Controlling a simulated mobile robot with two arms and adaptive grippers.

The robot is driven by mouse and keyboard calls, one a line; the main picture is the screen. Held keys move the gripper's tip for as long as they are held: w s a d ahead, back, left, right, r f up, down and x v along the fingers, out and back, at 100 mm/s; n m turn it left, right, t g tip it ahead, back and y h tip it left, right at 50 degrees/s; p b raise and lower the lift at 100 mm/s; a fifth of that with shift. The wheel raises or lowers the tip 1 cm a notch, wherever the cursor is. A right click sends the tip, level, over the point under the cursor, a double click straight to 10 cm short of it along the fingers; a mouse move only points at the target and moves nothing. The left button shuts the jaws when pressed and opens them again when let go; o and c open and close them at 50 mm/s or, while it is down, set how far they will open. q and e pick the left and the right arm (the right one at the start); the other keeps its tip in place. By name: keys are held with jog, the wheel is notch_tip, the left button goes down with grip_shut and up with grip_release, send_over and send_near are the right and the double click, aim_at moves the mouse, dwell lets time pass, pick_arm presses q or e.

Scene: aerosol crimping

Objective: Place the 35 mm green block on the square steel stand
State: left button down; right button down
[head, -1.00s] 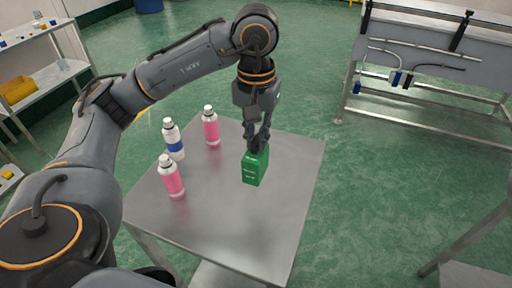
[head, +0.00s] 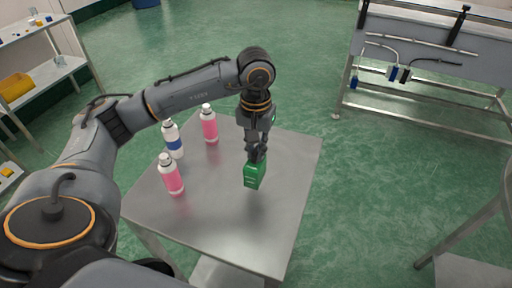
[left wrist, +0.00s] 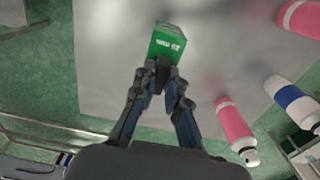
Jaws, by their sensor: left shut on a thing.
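The green block (head: 254,174) has white print on its side and is in my left gripper (head: 256,154), over the right-middle part of the square steel stand (head: 222,224). The gripper is shut on the block's top end. In the left wrist view the block (left wrist: 167,43) sits between the fingertips of the gripper (left wrist: 161,72), with the grey stand top (left wrist: 110,60) behind it. I cannot tell whether the block's bottom touches the stand. My right gripper is not in view.
Two pink bottles (head: 172,176) (head: 209,126) and a white-and-blue bottle (head: 173,141) stand on the left part of the stand. The front and right of its top are bare. A steel bench (head: 420,45) stands at the back right, shelves (head: 45,72) at the left.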

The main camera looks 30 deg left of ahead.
pick_arm(q)
jog(key=shift+f, duration=0.2)
jog(key=c, duration=1.4)
grip_release()
jog(key=shift+r, duration=0.1)
jog(key=shift+r, duration=0.45)
notch_tip(320, 180, up, 5)
jog(key=shift+w+r+b, duration=0.1)
jog(key=shift+r+b, duration=0.05)
jog(key=shift+b, duration=0.45)
notch_tip(320, 180, up, 6)
jog(key=shift+r+p, duration=0.1)
jog(key=shift+p, duration=0.25)
